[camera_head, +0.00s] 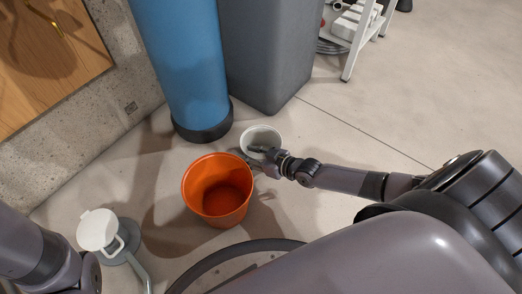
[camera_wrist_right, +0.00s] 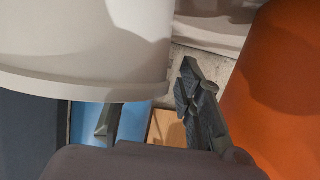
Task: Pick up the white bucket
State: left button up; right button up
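The white bucket (camera_head: 261,133) stands on the floor in the middle of the head view, just behind and right of an orange bucket. My right gripper (camera_head: 262,154) is at its near rim. In the right wrist view, the white bucket's side (camera_wrist_right: 80,50) fills the upper left. The fingers of my right gripper (camera_wrist_right: 150,108) are apart. One finger is partly hidden behind the bucket's rim, seemingly inside it; the other is outside, between the white and orange buckets. I cannot tell whether either touches the wall. My left arm shows at the lower left, but its gripper is out of view.
The orange bucket (camera_head: 217,190) stands close to the right gripper. A blue cylinder (camera_head: 183,65) and a grey bin (camera_head: 267,50) stand behind. Floor at right is clear.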

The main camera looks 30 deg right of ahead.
grip_shut()
dwell(0.7)
